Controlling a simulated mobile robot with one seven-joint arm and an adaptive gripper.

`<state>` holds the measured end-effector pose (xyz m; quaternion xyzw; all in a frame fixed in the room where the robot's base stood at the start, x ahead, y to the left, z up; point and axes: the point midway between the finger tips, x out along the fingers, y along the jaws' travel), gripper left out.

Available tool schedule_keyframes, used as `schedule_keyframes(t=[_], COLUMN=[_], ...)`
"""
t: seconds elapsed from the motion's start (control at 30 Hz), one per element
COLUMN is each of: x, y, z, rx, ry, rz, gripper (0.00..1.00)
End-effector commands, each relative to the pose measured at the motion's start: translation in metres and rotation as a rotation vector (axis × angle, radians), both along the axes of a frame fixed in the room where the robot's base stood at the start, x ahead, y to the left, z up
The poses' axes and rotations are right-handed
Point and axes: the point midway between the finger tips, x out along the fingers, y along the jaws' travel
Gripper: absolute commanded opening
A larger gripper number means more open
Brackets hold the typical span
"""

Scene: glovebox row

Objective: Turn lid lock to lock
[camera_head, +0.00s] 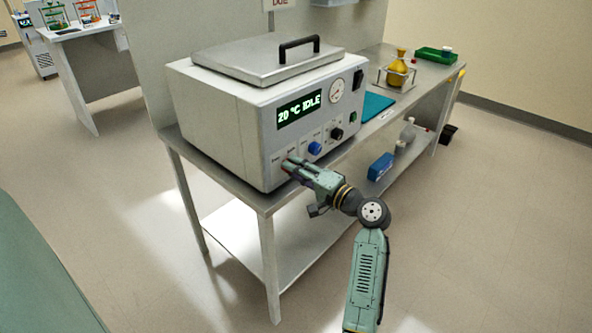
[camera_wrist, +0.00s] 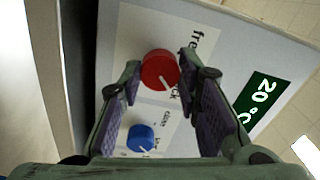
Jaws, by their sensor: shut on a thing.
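The lid lock is a red round knob (camera_wrist: 158,70) with a white pointer line, on the front panel of the grey instrument (camera_head: 221,120). The pointer line slants toward the lower right in the wrist view; print beside the knob is partly covered by a finger. My gripper (camera_wrist: 160,73) is shut on the red knob, one finger on each side. In the head view my gripper (camera_head: 291,165) reaches the lower left of the front panel and hides the knob. The metal lid (camera_head: 262,59) with a black handle is down on top.
A blue knob (camera_head: 315,148) and a black knob (camera_head: 337,133) sit right of my gripper; the blue one is close below it in the wrist view (camera_wrist: 141,138). The green display (camera_head: 299,111) reads 20 °C IDLE. A flask (camera_head: 398,72) and green tray (camera_head: 436,55) stand farther along the bench.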

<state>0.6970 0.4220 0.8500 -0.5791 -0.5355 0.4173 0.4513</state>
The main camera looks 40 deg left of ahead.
Motion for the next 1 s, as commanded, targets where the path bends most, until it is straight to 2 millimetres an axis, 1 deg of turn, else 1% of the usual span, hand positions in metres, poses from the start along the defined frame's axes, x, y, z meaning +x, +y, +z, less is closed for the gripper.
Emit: schedule_keyframes(t=[0.1, 0.13, 0.4, 0.67, 0.77, 0.87, 1.0], x=[0.000, 0.000, 0.000, 0.000, 0.000, 0.000, -0.002], y=[0.000, 0.000, 0.000, 0.000, -0.004, -0.016, -0.043], z=[0.000, 0.000, 0.000, 0.000, 0.000, 0.000, 0.000], rx=[0.000, 0.000, 0.000, 0.000, 0.000, 0.001, 0.000], ry=[0.002, 0.002, 0.001, 0.000, 0.000, -0.001, 0.000], rz=[0.000, 0.000, 0.000, 0.000, -0.001, -0.003, -0.006], gripper=[0.03, 0.32, 0.50, 0.51, 0.51, 0.51, 0.51])
